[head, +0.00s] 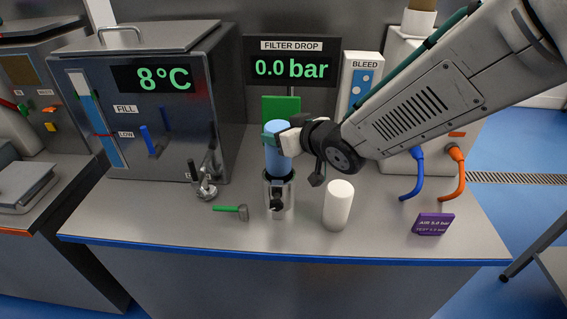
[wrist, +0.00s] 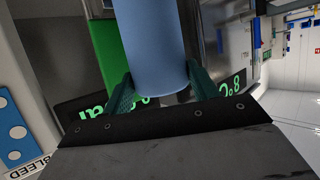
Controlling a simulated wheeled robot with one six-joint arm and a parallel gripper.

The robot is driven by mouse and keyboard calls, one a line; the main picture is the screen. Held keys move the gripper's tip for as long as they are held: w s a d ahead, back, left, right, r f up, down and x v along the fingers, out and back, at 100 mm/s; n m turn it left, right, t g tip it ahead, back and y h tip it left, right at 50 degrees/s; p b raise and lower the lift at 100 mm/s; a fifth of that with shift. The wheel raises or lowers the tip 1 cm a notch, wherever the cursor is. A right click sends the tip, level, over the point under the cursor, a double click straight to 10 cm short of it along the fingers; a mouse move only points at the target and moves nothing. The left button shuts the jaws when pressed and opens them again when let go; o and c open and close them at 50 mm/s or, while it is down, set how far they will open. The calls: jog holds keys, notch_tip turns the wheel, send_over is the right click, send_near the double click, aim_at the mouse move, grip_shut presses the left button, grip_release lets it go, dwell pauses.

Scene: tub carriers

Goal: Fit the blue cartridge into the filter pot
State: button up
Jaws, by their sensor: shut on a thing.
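The blue cartridge (head: 280,163) is upright between the green fingertips of my gripper (head: 276,137). In the wrist view the cartridge (wrist: 152,45) fills the space between the two green fingers (wrist: 162,92), which are shut on it. The filter pot (head: 278,200) is a silver cylinder with a dark rim and a black knob on its front, standing on the bench. The cartridge is directly over the pot, its lower end at the dark rim in the head view. I cannot tell whether that end is inside the mouth or just above it.
A white cylinder (head: 338,206) stands right of the pot. A green-handled tool (head: 231,210) lies to its left, near a metal fitting (head: 207,190). A steel tank (head: 150,110) is at left, a green block (head: 281,108) behind. The bench front is clear.

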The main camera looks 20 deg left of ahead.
aim_at(286, 166)
notch_tip(286, 166, down, 8)
jog(key=shift+f, duration=0.1)
dwell(0.4)
jog(key=shift+f, duration=0.6)
jog(key=o, duration=1.5)
